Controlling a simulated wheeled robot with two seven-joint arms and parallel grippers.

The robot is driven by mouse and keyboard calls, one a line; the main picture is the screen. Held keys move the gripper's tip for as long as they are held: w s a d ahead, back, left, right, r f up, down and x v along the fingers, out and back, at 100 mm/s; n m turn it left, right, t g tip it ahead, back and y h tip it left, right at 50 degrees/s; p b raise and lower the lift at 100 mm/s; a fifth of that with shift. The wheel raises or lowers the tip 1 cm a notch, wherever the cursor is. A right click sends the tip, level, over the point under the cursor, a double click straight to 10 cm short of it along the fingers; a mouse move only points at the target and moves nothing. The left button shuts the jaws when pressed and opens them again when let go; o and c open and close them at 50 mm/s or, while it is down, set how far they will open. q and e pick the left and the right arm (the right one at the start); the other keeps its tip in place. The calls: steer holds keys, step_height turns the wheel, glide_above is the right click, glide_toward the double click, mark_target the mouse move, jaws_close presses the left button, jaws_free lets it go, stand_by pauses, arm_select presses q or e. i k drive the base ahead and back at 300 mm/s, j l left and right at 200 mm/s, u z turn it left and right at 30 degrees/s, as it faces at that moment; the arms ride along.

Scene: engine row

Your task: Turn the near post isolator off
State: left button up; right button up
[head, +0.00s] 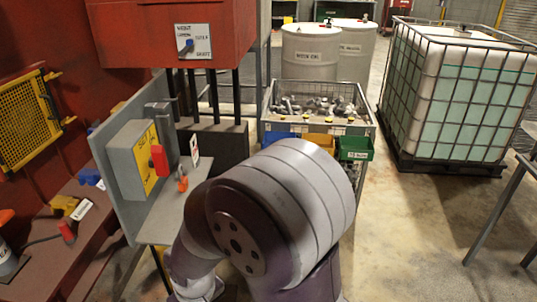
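The near post isolator (126,152) is a grey box with a yellow front plate, fixed on a grey upright panel left of centre in the head view. Its red handle (159,160) sticks out from the yellow plate and looks roughly upright. Small lettering on the plate is too blurred to read, so I cannot tell the switch position. One of my arms fills the lower middle, right of the isolator and apart from it in the picture. Neither of my grippers shows.
A white tag (195,148) and an orange padlock-like piece (182,183) are beside the isolator. A parts bin (318,128) stands behind my arm. A caged tank (455,95) is at right.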

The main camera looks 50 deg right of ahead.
mark_target(159, 161)
steer(key=z, duration=0.95)
